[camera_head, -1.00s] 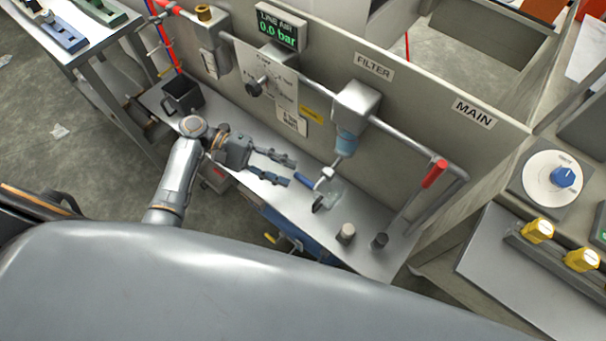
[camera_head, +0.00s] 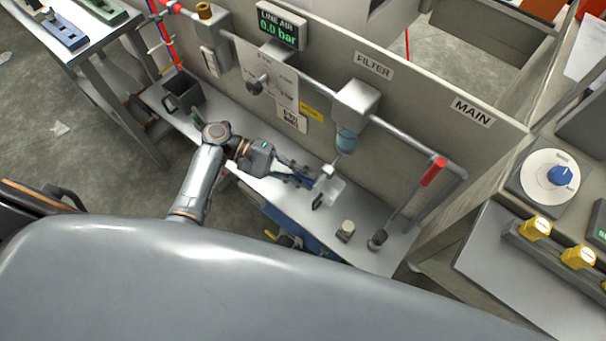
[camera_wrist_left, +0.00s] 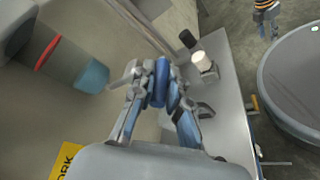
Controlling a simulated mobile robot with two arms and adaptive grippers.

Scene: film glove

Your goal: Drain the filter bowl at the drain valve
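The filter (camera_head: 357,98) is a grey block on the panel with a blue translucent bowl (camera_head: 346,141) under it. The bowl also shows at the left of the wrist view (camera_wrist_left: 91,76). Below it is the drain valve (camera_head: 327,172) with a blue handle (camera_wrist_left: 160,86). My left gripper (camera_wrist_left: 160,78) has its fingertips on both sides of this handle, seemingly touching it; in the head view the fingers mostly cover it. A clear cup (camera_head: 334,188) stands under the valve. A small part, apparently my right gripper (camera_wrist_left: 265,14), shows at the wrist view's top edge; its opening is unclear.
A white-topped knob (camera_head: 345,231) and a dark one (camera_head: 378,239) stand on the shelf right of the cup. The display (camera_head: 281,26) reads 0.0 bar.

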